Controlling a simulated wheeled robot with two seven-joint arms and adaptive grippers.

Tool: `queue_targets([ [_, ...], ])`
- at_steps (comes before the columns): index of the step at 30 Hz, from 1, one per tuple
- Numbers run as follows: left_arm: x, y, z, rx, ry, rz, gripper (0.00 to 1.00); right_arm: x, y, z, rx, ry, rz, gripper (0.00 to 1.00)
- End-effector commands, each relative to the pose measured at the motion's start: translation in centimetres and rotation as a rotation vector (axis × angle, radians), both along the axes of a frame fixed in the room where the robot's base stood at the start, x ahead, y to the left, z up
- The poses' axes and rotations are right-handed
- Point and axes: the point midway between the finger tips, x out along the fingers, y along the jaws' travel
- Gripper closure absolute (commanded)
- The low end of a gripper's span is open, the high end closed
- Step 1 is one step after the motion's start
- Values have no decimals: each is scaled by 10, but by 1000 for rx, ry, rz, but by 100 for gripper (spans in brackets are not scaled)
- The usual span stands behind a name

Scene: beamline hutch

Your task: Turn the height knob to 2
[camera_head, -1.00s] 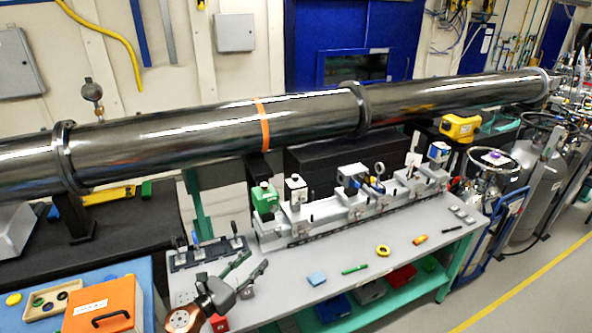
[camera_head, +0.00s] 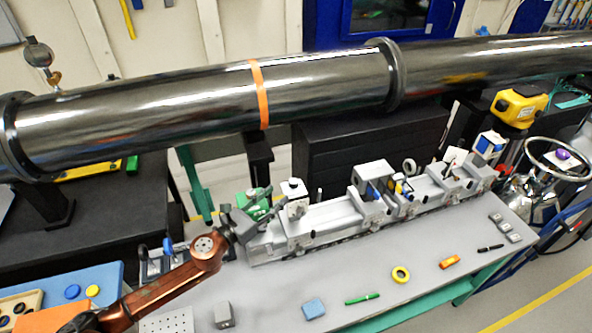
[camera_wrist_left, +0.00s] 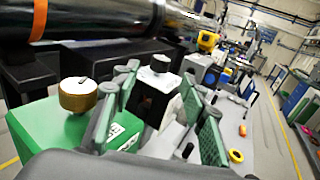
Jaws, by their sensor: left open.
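My left gripper (camera_head: 250,212) is open at the left end of the grey rail assembly, in front of the green box (camera_wrist_left: 55,130). In the left wrist view its green-padded fingers (camera_wrist_left: 160,110) stand apart with nothing between the pads. A brass knob with a dark mark on top (camera_wrist_left: 77,93) sits on the green box, left of the fingers. I cannot read any scale or tell which knob is the height knob. My right gripper is out of view.
A large steel pipe (camera_head: 180,105) runs behind and above the bench. The grey bench top (camera_head: 270,287) holds a blue block (camera_head: 312,309), green pen (camera_head: 362,299), yellow ring (camera_head: 401,274) and orange item (camera_head: 450,262) near the front. Its middle front is mostly clear.

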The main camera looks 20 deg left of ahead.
Motion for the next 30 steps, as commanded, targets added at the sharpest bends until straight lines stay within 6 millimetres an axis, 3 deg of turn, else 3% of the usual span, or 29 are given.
queue_targets([
  [1, 3, -1, 0, -1, 0, 0, 60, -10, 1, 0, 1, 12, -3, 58],
  [7, 28, -15, 2, -3, -1, -3, 60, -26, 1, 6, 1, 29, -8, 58],
  [15, 62, -31, 1, -3, 0, -1, 60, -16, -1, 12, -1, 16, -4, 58],
  [20, 69, -34, -1, 0, 1, -1, 60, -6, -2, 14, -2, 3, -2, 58],
  [27, 70, -34, -1, 0, 1, -1, 60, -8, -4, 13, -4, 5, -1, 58],
  [30, 70, -34, -1, 0, 1, 0, 65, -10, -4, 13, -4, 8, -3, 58],
])
